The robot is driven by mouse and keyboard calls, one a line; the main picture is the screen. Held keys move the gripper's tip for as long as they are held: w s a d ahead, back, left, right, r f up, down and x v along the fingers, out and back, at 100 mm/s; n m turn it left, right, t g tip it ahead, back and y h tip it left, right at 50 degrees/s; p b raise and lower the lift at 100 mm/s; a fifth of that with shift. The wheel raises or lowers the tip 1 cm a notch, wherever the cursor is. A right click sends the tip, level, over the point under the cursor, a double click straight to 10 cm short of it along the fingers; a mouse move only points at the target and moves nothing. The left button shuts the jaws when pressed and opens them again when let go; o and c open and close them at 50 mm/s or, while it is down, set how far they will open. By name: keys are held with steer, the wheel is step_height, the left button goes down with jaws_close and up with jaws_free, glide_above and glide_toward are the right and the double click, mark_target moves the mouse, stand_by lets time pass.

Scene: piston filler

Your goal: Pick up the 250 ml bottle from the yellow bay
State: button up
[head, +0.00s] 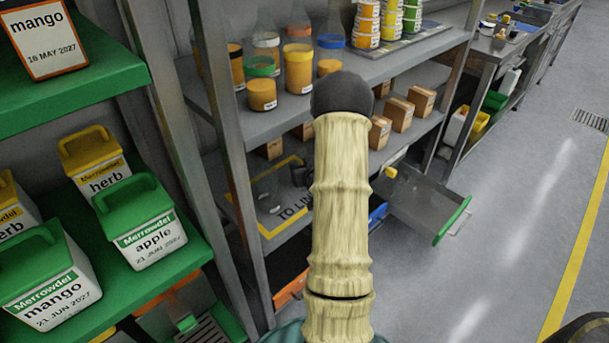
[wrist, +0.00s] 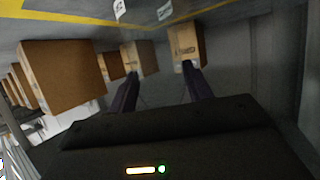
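The yellow bay (head: 232,200) is a yellow outline on a lower shelf of the grey rack in the head view, with part of the lettering "TO LIN" showing. Two small pale shapes (head: 268,197) lie inside it; I cannot tell what they are. No 250 ml bottle can be made out in the bay. My gripper (head: 303,172) is at the bay's right side, partly hidden by my pale arm. In the wrist view my gripper (wrist: 159,80) has its two dark fingers apart, with nothing visible held between them. A yellow line (wrist: 60,17) crosses the top there.
Brown boxes (wrist: 62,75) stand beyond my fingers in the wrist view. In the head view, brown boxes (head: 400,112) share the rack, and jars and bottles (head: 299,70) stand on the shelf above. A clear green-edged tray (head: 425,205) juts out at right. Open floor (head: 510,190) lies further right.

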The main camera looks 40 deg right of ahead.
mark_target(305, 150)
steer(key=shift+s+d, duration=0.1)
steer(key=shift+d, duration=0.15)
steer(key=shift+c, duration=1)
steer(key=shift+r, duration=0.35)
step_height(305, 150, up, 8)
steer(key=shift+d+r+p, duration=0.1)
steer(key=shift+r+p, duration=0.15)
steer(key=shift+p, duration=0.95)
steer(key=shift+a+r, duration=0.2)
steer(key=shift+r, duration=0.2)
steer(key=shift+d, duration=0.15)
